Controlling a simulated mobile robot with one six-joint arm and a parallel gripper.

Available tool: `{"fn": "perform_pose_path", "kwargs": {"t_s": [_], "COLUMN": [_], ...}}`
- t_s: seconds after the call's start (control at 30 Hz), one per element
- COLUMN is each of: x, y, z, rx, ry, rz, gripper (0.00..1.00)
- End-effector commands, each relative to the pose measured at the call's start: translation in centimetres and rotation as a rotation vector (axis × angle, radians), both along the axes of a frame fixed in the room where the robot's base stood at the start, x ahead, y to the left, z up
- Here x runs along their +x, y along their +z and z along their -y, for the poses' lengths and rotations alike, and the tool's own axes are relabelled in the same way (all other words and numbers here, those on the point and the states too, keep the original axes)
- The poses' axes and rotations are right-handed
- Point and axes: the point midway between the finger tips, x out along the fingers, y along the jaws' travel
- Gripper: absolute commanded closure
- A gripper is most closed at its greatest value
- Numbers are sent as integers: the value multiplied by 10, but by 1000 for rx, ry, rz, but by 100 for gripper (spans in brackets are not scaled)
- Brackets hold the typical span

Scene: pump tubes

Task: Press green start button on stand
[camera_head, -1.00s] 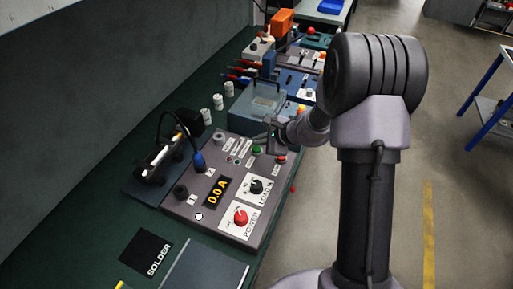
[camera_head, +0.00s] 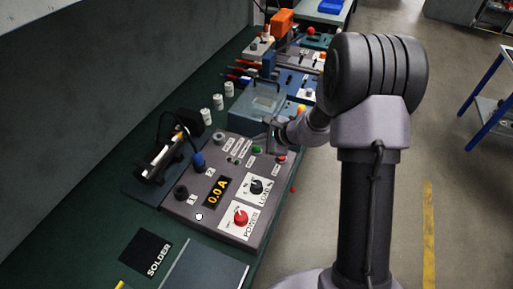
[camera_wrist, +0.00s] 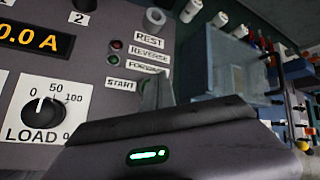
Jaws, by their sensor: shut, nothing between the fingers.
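The stand is a grey control panel (camera_head: 190,208) on the green bench, with a 0.0 A display, LOAD and POWER knobs. The green start button (camera_head: 257,150) sits near the panel's far right corner, with a red button (camera_head: 281,158) to its right. My gripper (camera_head: 270,142) is shut and empty, just above and beside the green button; I cannot tell whether it touches. In the wrist view my shut fingers (camera_wrist: 157,92) point at the panel beside the START label (camera_wrist: 121,86).
A blue-grey box with a clear lid (camera_head: 255,105) stands just behind the panel. Several white cylinders (camera_head: 219,102) line the wall side. A blue plug (camera_head: 198,161) stands on the panel, near a black cable and rig (camera_head: 165,155). The floor right of the bench is open.

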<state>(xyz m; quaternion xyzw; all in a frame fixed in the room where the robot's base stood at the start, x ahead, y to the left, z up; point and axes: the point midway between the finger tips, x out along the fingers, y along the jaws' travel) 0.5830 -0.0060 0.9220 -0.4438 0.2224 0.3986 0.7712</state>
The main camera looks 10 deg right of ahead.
Motion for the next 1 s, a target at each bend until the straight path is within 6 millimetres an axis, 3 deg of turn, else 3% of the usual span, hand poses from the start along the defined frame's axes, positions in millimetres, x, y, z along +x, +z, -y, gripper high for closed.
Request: {"fn": "perform_pose_path", "kwargs": {"t_s": [1.0], "x": [0], "y": [-12], "z": [0], "rx": [0], "ry": [0], "rz": [0], "gripper": [100]}}
